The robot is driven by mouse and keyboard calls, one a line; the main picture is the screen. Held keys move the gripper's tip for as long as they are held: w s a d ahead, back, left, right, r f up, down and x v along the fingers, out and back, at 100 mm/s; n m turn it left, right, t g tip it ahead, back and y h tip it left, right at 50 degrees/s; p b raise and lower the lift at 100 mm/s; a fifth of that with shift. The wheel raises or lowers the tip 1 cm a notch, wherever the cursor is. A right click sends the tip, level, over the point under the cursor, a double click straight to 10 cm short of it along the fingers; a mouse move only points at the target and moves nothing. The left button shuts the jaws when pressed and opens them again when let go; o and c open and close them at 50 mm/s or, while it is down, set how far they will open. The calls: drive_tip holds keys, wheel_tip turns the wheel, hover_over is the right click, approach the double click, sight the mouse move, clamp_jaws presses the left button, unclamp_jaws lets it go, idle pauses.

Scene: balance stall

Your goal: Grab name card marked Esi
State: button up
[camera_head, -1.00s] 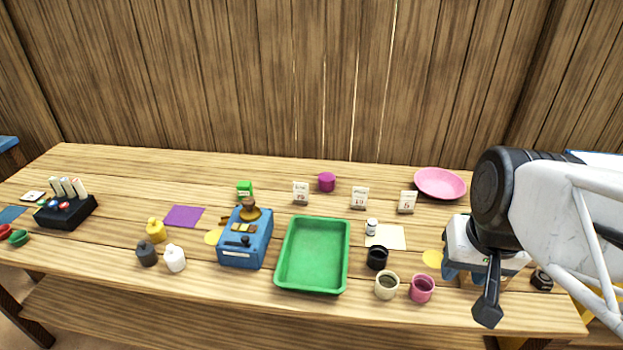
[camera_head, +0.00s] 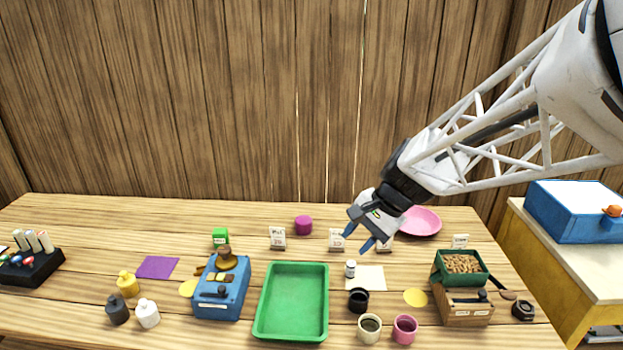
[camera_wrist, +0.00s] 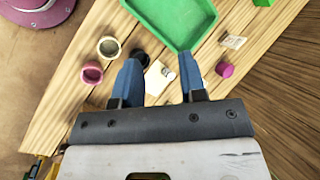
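Several small white cards stand along the back of the table: one at left (camera_head: 277,238), one in the middle (camera_head: 336,239), one partly hidden behind my gripper (camera_head: 386,244), and one at far right (camera_head: 460,241). Their print is too small to read, so I cannot tell which says Esi. My gripper (camera_head: 357,240) is open and empty, above the table, in front of the middle and partly hidden cards. In the wrist view its fingers (camera_wrist: 160,65) are spread apart. The left card (camera_wrist: 233,41) also shows there, beyond the right finger.
A green tray (camera_head: 261,320) lies at the front centre. A small white jar (camera_head: 350,269), black cup (camera_head: 358,300) and two mugs stand right of it. A pink plate (camera_head: 421,221) and magenta cylinder (camera_head: 303,225) are at the back. A wooden box with a green bin (camera_head: 461,264) stands right.

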drive_tip(key=w+a+f+m+y, duration=0.2)
drive_tip(key=w+a+f+m, duration=0.15)
drive_tip(key=w, duration=0.45)
drive_tip(key=w+a+f+m+y, duration=0.2)
drive_tip(key=w+a+f, duration=0.3)
drive_tip(key=w, duration=0.4)
drive_tip(key=m+t+y, duration=0.1)
drive_tip(key=m+y, duration=0.3)
drive_tip(key=m, duration=0.3)
approach(278, 245)
drive_tip(key=r, duration=0.1)
drive_tip(key=a+r, duration=0.1)
drive_tip(key=r, duration=0.1)
drive_tip(key=a+r, duration=0.1)
drive_tip(key=shift+a+r, duration=0.2)
drive_tip(key=shift+r, duration=0.15)
drive_tip(key=shift+h, duration=0.3)
drive_tip(key=shift+x, duration=1.3)
drive_tip(key=shift+w+x, duration=0.15)
drive_tip(key=shift+x, duration=1.15)
drive_tip(key=shift+w+x, duration=0.1)
drive_tip(key=shift+x, duration=1.15)
drive_tip(key=shift+f, duration=0.1)
